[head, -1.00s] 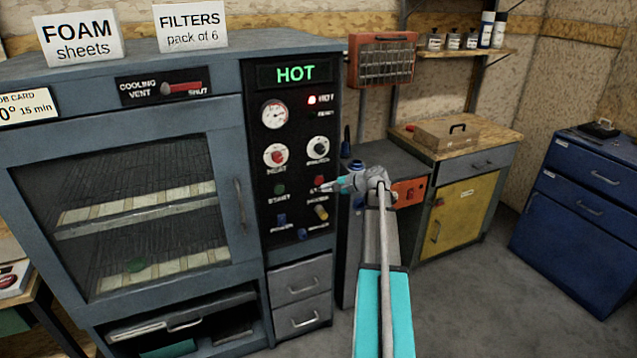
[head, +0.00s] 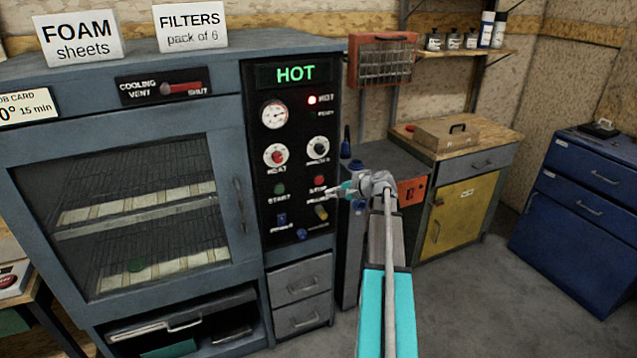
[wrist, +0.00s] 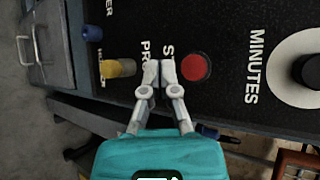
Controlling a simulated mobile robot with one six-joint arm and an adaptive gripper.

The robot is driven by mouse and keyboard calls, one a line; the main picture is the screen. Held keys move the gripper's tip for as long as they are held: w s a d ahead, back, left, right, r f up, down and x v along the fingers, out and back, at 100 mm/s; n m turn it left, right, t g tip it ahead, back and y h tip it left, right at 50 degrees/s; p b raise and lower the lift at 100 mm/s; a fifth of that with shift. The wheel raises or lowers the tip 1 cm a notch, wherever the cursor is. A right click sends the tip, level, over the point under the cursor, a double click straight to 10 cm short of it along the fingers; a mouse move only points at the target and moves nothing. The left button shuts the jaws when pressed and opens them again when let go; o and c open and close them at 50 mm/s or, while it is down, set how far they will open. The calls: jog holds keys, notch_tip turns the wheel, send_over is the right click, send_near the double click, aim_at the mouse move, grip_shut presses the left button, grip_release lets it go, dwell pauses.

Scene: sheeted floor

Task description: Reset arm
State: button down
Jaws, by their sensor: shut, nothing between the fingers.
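My arm reaches up from the bottom of the head view, and my gripper (head: 332,193) is in front of the oven's black control panel (head: 293,152). In the wrist view my gripper (wrist: 159,72) is shut, its fingertips together and empty. The fingertips lie between the red stop button (wrist: 194,68) and a yellow knob (wrist: 118,69). The red button also shows in the head view (head: 319,181). I cannot tell whether the fingertips touch the panel.
The grey-blue oven (head: 228,190) has its glass door shut, and its display (head: 295,74) reads HOT. A yellow-doored cabinet (head: 455,215) and a blue drawer unit (head: 575,215) stand to the right. Grey floor (head: 480,300) is open in front of them.

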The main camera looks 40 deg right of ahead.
dwell(0.4)
jog(key=s+a+f+n+g+p, duration=0.1)
jog(key=a+f+n+g, duration=0.2)
jog(key=a, duration=0.9)
jog(key=a+f+n+g+p, duration=0.1)
jog(key=a+n+g+p, duration=0.2)
jog(key=a, duration=1)
jog(key=s+a+n+g+h+p, duration=0.1)
jog(key=s+a+n+g+h, duration=0.1)
jog(key=s+a+n, duration=0.3)
jog(key=s+a+n+g+h+p, duration=0.1)
jog(key=s+a+n+g+h, duration=0.2)
jog(key=a, duration=1)
jog(key=s+n, duration=0.2)
jog(key=s, duration=0.3)
jog(key=shift+s+a+f+g+h, duration=0.3)
jog(key=shift+s+a+f, duration=0.05)
